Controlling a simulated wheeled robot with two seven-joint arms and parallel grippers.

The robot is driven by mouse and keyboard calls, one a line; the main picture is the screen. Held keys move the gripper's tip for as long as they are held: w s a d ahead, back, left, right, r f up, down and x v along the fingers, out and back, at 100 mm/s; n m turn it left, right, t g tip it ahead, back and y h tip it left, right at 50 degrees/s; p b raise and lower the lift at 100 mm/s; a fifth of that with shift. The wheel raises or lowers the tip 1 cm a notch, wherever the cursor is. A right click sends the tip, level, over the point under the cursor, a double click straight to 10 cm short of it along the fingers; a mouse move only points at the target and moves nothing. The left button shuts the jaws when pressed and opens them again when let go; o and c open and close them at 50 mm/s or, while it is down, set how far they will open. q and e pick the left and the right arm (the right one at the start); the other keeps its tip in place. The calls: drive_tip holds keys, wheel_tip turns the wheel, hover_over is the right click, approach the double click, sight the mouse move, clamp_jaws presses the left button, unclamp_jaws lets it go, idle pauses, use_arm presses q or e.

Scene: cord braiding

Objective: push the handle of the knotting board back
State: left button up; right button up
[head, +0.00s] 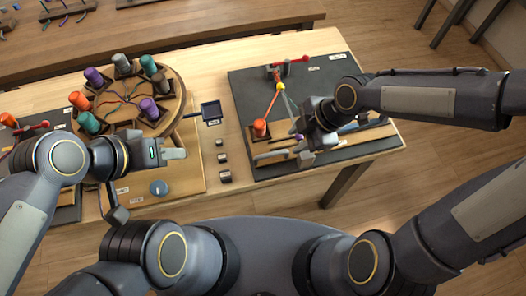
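The knotting board (246,93) is the dark board on the right half of the table. A clamp with a red handle (301,58) stands at its far edge. A yellow piece (281,87) sits below the clamp, with a red cord (271,103) running down to an orange bobbin (260,128). A grey cord runs from it toward my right gripper (303,150), which is over the near part of the board, well short of the handle. My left gripper (180,153) is over the near side of the round braiding stand, away from the board. Finger gaps are unclear in both.
The round wooden stand (175,105) carries several coloured bobbins. A small dark tray (211,112) and several small dark blocks (222,158) lie between it and the board. Tools lie along the board's near edge. A wooden bench (180,40) is behind.

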sight(277, 153)
drive_tip(key=shift+n, duration=0.3)
drive_tip(key=x, duration=0.5)
drive_tip(key=b+x, duration=0.1)
drive_tip(key=x, duration=0.2)
drive_tip(key=shift+a, duration=0.35)
drive_tip(key=shift+c, duration=0.4)
clamp_jaws()
